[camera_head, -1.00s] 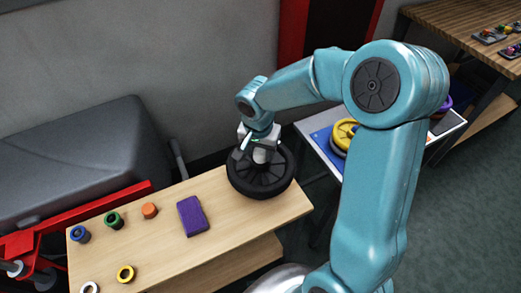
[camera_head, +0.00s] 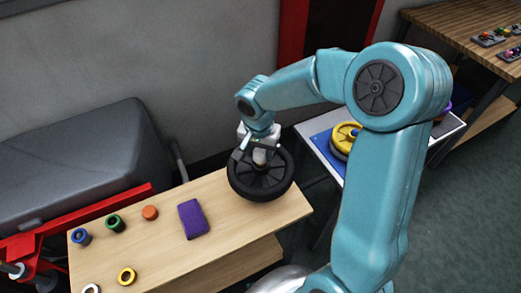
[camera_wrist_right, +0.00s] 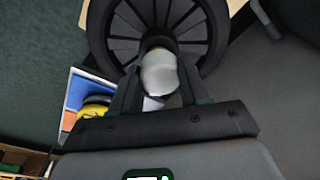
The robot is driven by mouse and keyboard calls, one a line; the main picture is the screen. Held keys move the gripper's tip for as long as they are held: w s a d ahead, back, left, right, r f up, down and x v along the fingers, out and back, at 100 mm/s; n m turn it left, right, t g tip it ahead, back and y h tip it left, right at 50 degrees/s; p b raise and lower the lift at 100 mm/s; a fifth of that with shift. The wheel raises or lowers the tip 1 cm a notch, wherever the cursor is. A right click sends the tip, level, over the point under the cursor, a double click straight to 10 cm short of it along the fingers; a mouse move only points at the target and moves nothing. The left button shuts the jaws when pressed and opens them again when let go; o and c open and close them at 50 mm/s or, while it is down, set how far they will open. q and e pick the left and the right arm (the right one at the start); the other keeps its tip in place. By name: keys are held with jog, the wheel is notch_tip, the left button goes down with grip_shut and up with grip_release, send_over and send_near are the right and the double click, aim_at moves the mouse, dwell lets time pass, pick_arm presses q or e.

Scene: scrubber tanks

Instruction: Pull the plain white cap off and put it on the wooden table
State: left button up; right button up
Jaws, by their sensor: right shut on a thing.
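The plain white cap (camera_head: 260,157) is at the middle of a black spoked wheel (camera_head: 244,188), which lies flat on the light wooden table (camera_head: 235,225). My right gripper (camera_head: 259,149) is over the wheel and shut on the cap. In the right wrist view the cap (camera_wrist_right: 159,74) sits between the two dark fingers of the right gripper (camera_wrist_right: 158,82), with the wheel (camera_wrist_right: 110,32) behind it. A small brownish part shows at the cap's far end; I cannot tell whether cap and hub still touch. My left gripper is not in view.
A purple block (camera_head: 193,219), an orange piece (camera_head: 150,213), and green (camera_head: 115,223), blue (camera_head: 81,237), yellow (camera_head: 127,276) and white rings stand on the table. Bare wood lies in front of the purple block. A side table (camera_head: 310,130) holds a yellow wheel (camera_head: 344,135).

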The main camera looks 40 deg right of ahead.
aim_at(261, 152)
jog(key=shift+r+p, duration=2)
jog(key=shift+r, duration=1)
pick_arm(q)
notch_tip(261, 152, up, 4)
